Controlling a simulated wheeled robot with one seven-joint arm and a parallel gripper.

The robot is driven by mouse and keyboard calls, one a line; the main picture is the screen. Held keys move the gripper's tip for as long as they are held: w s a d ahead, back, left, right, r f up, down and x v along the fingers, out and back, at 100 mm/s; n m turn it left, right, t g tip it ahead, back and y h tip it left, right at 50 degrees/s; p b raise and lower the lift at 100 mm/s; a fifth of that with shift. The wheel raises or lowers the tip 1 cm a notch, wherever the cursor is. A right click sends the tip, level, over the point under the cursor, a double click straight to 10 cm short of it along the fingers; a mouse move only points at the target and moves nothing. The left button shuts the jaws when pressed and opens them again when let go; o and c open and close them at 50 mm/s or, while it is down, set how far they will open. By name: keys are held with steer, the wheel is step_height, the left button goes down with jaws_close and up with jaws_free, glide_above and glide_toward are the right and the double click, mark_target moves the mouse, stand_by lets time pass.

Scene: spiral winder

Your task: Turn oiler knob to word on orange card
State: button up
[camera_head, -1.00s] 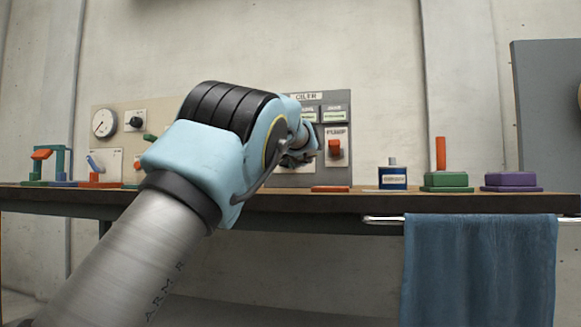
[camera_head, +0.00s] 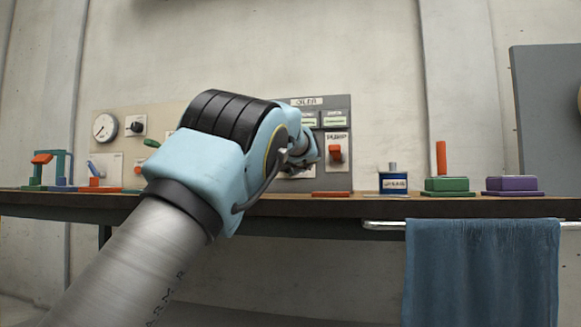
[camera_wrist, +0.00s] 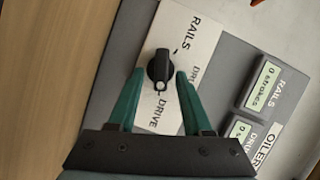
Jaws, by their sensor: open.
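The oiler knob (camera_wrist: 159,69) is black with a pale pointer mark on its lower end in the wrist view. The mark faces the word DRIVE (camera_wrist: 155,113); RAILS (camera_wrist: 190,36) is at the upper right of the plate, and another word at right is partly covered by a finger. My gripper (camera_wrist: 160,73) is open, its teal fingers on either side of the knob; contact cannot be told. In the head view my arm hides the knob on the grey oiler panel (camera_head: 343,117). A flat orange piece (camera_head: 331,194) lies on the bench; no word is readable on it.
A red pump switch (camera_head: 336,154) is right of my gripper on the panel. Two small displays (camera_wrist: 265,84) sit beside the knob plate. A blue can (camera_head: 393,182), a green block (camera_head: 447,185) and a purple block (camera_head: 512,185) stand on the bench (camera_head: 470,204). A towel hangs in front.

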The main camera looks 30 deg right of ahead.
steer(key=b+v, duration=0.2)
steer(key=v, duration=0.8)
steer(key=shift+s+a+b, duration=0.15)
steer(key=shift+s+b, duration=0.2)
steer(key=shift+b, duration=0.05)
